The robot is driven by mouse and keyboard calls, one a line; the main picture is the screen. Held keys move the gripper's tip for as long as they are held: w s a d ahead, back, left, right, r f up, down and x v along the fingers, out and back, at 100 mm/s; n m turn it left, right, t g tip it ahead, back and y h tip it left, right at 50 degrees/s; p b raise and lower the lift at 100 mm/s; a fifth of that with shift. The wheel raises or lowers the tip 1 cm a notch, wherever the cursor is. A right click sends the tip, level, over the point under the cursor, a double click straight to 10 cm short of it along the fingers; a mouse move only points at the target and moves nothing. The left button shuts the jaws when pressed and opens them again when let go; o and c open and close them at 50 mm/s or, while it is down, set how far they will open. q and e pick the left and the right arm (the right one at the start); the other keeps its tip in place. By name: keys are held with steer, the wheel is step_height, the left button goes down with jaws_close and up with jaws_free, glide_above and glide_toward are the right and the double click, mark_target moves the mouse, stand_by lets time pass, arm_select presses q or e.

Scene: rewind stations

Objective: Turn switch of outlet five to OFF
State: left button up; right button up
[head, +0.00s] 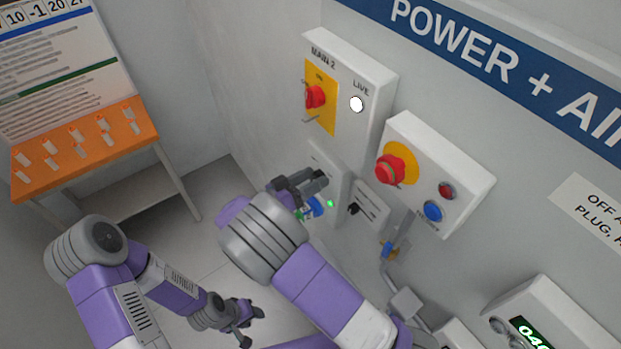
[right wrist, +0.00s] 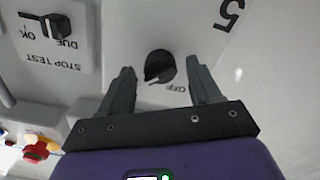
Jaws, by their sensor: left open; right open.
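The outlet five panel (right wrist: 120,55) is white, with a large "5" that looks upside down in the right wrist view. Its black round switch knob (right wrist: 158,66) has a pale pointer mark aimed down and left, with the word OFF just below and right of the knob. My right gripper (right wrist: 161,72) is open, its two fingers on either side of the knob; I cannot tell whether they touch it. In the head view my right gripper (head: 312,182) is at the wall panel and hides the knob. My left gripper (head: 252,326) is open and empty, low over the floor.
A STOP TEST panel (right wrist: 45,40) with another black knob is beside it. An orange-topped table (head: 90,150) stands at left.

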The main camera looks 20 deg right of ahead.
steer(key=shift+c, duration=0.3)
steer(key=c, duration=1)
steer(key=shift+o, duration=0.2)
steer(key=shift+n, duration=0.3)
steer(key=n, duration=0.2)
steer(key=shift+f+n+b, duration=0.15)
steer(key=shift+n+b, duration=0.15)
steer(key=shift+b, duration=0.1)
steer(key=n, duration=0.2)
steer(key=shift+n, duration=0.4)
steer(key=n+p, duration=0.1)
steer(key=n, duration=0.4)
steer(key=shift+w, duration=0.1)
steer(key=n+p, duration=0.2)
steer(key=n, duration=0.4)
steer(key=shift+f+n+p, duration=0.15)
steer(key=shift+n+p, duration=0.2)
steer(key=shift+n, duration=0.05)
